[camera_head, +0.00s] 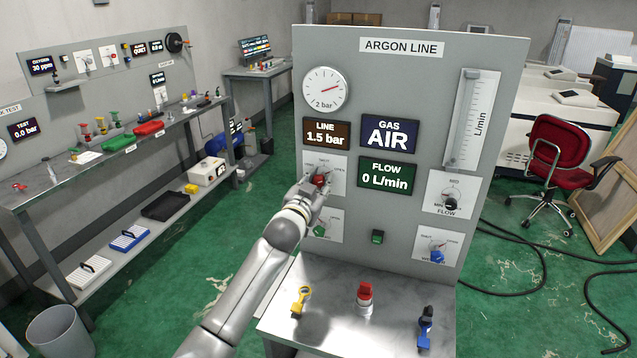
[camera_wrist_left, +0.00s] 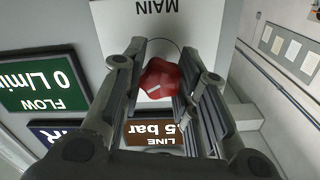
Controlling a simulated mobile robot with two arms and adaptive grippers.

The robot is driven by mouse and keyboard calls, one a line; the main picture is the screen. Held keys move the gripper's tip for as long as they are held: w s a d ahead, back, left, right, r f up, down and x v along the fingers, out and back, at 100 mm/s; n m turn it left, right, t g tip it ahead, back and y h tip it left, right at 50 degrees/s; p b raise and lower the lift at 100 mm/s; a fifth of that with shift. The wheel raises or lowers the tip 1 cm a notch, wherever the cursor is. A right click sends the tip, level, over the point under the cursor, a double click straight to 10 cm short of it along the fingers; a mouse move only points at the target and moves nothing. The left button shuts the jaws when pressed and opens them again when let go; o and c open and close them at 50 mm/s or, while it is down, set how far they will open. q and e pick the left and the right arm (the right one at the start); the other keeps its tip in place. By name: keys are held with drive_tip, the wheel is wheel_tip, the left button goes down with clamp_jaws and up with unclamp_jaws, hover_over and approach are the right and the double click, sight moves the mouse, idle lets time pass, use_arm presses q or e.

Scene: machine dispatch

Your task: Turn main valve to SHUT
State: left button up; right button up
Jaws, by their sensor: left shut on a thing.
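The main valve (camera_wrist_left: 160,82) is a red knob on a white plate with the label MAIN (camera_wrist_left: 157,8), upside down in the left wrist view. In the head view the red knob (camera_head: 320,180) is mostly covered by my gripper, on the left of the grey ARGON LINE panel (camera_head: 430,62). SHUT and OPEN marks show on its plate (camera_head: 309,163). My left gripper (camera_head: 322,176) is shut on the knob, one finger on each side. Exactly where the knob points is hard to tell. My right gripper is not in view.
Below the main valve is a green knob (camera_head: 319,229). A FLOW knob (camera_head: 451,203) and a blue knob (camera_head: 437,256) are at right. The metal shelf (camera_head: 385,318) in front holds a yellow tag (camera_head: 300,300), a red-topped piece (camera_head: 365,297) and a blue piece (camera_head: 425,328).

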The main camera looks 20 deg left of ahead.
use_arm(q)
drive_tip(key=shift+n, duration=0.3)
drive_tip(key=n, duration=0.2)
drive_tip(key=shift+f+n, duration=0.1)
drive_tip(key=shift+n, duration=0.2)
drive_tip(key=n, duration=0.2)
drive_tip(key=shift+n, duration=0.3)
drive_tip(key=n+p, duration=0.1)
drive_tip(key=n, duration=0.4)
drive_tip(key=shift+n, duration=0.4)
drive_tip(key=o, duration=1.1)
drive_tip(key=shift+c, duration=0.2)
drive_tip(key=s, duration=1.2)
drive_tip(key=shift+a, duration=0.2)
